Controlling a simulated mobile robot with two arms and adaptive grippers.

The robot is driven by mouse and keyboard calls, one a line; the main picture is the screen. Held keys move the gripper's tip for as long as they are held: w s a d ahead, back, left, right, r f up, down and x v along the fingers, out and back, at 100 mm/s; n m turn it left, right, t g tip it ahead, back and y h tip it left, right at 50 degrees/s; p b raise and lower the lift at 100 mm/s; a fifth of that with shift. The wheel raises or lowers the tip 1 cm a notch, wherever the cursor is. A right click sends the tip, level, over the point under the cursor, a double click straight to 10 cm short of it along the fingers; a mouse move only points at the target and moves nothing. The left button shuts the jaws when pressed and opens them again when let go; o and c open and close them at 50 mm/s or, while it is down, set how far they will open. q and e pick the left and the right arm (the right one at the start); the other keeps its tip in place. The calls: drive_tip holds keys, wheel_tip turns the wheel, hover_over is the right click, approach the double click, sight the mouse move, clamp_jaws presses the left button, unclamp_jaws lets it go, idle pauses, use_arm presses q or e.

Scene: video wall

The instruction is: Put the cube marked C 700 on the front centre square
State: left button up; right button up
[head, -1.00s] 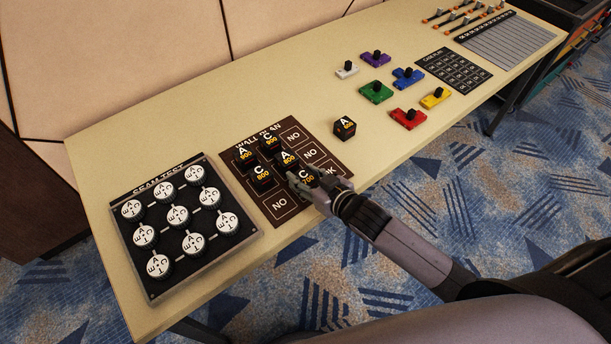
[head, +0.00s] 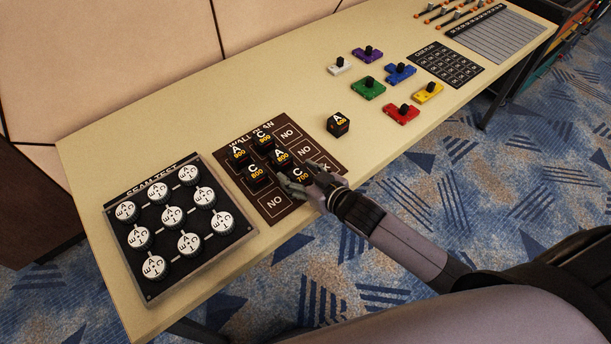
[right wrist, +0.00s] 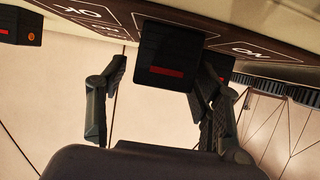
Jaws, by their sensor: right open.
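The cube marked C 700 (head: 300,174) is black with white and yellow lettering. It sits on the front centre square of the wall plan board (head: 328,155), between the NO and OK squares. In the right wrist view the cube (right wrist: 168,50) shows a red bar and appears to rest on the board. My right gripper (head: 297,173) is open, with one finger on each side of the cube; the wrist view shows gaps between fingers and cube. The gripper hides part of the cube and square in the head view. My left gripper is not in view.
Several other A and C cubes (head: 238,153) stand on the board close behind and left. A loose A cube (head: 338,124) stands right of the board. The seam test panel (head: 150,290) with white discs is at left. Coloured knobbed pieces (head: 402,113) lie further right.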

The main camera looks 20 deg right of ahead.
drive_tip(key=v, duration=1.2)
drive_tip(key=s+d+f+m+g+h, duration=0.1)
drive_tip(key=d+f, duration=0.2)
drive_tip(key=f, duration=0.6)
drive_tip(key=d+f+g+h, duration=0.1)
drive_tip(key=d+f+h, duration=0.15)
drive_tip(key=f, duration=0.55)
drive_tip(key=s+d+f+g, duration=0.2)
drive_tip(key=s+f, duration=0.3)
drive_tip(key=f, duration=0.3)
drive_tip(key=s+d+f+g, duration=0.2)
drive_tip(key=s+f, duration=0.3)
drive_tip(key=f, duration=0.4)
drive_tip(key=s+a+f+g, duration=0.2)
drive_tip(key=s+f, duration=0.5)
drive_tip(key=s, duration=0.4)
drive_tip(key=s+a+f+g+h, duration=0.1)
drive_tip(key=s+a+f+g, duration=0.1)
drive_tip(key=s+f, duration=0.5)
drive_tip(key=s+g, duration=0.1)
drive_tip(key=s, duration=0.3)
drive_tip(key=shift+a+m+g, duration=0.3)
drive_tip(key=shift+a, duration=0.05)
